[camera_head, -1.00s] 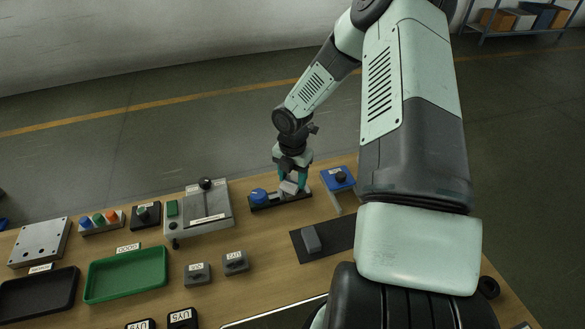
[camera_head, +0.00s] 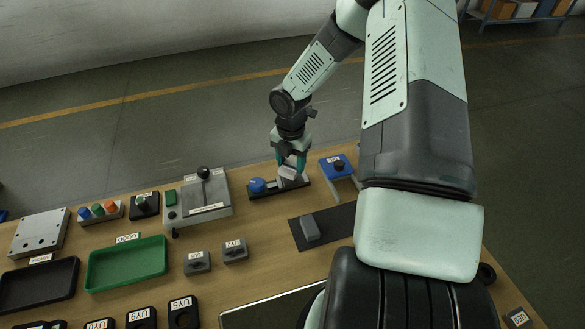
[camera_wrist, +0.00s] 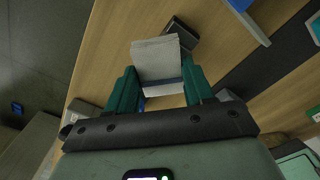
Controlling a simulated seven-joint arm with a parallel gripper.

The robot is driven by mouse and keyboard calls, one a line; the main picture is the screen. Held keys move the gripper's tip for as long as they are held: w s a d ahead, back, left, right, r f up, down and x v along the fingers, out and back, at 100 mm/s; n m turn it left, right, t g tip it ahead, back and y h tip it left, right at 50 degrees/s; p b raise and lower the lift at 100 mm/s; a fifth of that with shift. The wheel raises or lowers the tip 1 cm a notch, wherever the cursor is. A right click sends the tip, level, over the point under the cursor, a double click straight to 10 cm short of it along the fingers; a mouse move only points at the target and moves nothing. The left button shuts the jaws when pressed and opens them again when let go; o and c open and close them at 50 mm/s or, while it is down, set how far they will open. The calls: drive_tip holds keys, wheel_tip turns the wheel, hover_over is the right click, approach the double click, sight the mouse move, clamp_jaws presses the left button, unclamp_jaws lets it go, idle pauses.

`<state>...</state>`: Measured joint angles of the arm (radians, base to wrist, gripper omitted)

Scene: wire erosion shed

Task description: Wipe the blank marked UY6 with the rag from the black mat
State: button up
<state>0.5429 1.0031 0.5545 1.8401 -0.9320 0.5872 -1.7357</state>
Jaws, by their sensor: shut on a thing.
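My gripper (camera_head: 290,165) is shut on a pale grey block (camera_head: 288,173), held tilted at the black fixture (camera_head: 262,195) with a blue knob. The wrist view shows the pale block (camera_wrist: 158,62) between my green fingers; no mark on it can be read. I cannot tell whether it touches the fixture. The black mat (camera_head: 337,222) lies to the right, and a grey folded-looking piece (camera_head: 310,228), possibly the rag, lies on it. Two grey blocks (camera_head: 197,262) (camera_head: 235,250) with labels stand on the table. I cannot make out a UY6 mark.
A blue-topped stand (camera_head: 338,165) is right of the fixture. A grey machine plate (camera_head: 203,198) is left of it. A green tray (camera_head: 127,263) and a black tray (camera_head: 38,285) lie at the left. Several black labelled holders (camera_head: 183,314) stand in front. My arm hides the right side.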

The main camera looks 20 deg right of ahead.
drive_tip(key=shift+r, duration=3.25)
